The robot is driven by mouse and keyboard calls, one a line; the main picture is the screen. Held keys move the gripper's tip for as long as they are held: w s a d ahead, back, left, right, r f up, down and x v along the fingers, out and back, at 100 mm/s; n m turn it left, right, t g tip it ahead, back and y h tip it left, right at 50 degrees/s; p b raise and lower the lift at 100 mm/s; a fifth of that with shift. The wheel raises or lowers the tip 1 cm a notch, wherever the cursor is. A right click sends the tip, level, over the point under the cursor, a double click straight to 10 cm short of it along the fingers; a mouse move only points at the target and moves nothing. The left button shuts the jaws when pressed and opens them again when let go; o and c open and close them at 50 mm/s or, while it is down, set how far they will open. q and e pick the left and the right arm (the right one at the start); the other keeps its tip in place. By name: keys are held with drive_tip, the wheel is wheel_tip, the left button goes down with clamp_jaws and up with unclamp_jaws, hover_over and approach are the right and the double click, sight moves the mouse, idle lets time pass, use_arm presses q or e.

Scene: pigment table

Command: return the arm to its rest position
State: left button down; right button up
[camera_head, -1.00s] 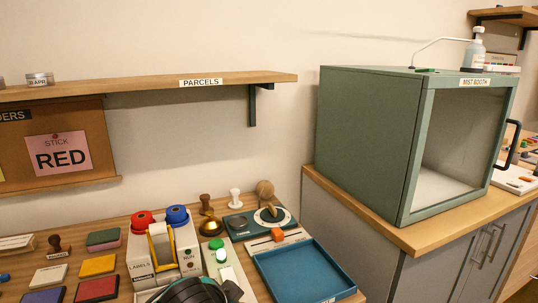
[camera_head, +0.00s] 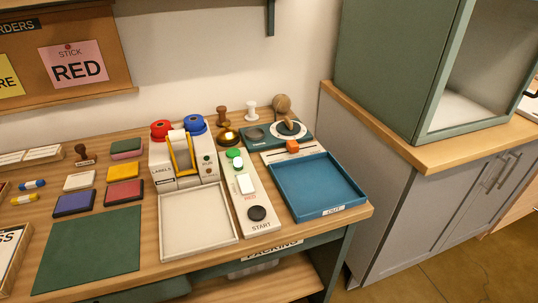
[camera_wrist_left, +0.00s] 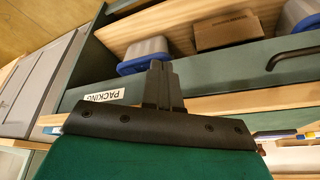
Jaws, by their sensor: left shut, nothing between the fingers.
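My left gripper (camera_wrist_left: 162,88) shows in the left wrist view, with its two dark fingers together and nothing between them. It is in front of the green table side with the PACKING label (camera_wrist_left: 105,97). It does not appear in the head view. The same PACKING label (camera_head: 272,249) is on the front edge of the wooden table (camera_head: 195,268) in the head view. My right gripper is in neither view.
On the table are a blue OUT tray (camera_head: 318,187), a label dispenser (camera_head: 186,166), a button panel (camera_head: 240,190), a pale tray (camera_head: 197,222) and a green mat (camera_head: 90,250). A cardboard box (camera_wrist_left: 225,31) and blue-lidded containers (camera_wrist_left: 143,56) sit under the table. A grey cabinet (camera_head: 430,210) stands right.

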use_arm(q)
drive_tip(key=w+d+f+t+h, duration=0.1)
drive_tip(key=w+d+f+t, duration=0.1)
drive_tip(key=w+f+t, duration=0.3)
drive_tip(key=shift+w+d+f+m+t+h, duration=0.35)
drive_tip(key=shift+f+t, duration=0.25)
drive_tip(key=shift+f, duration=0.45)
idle(0.6)
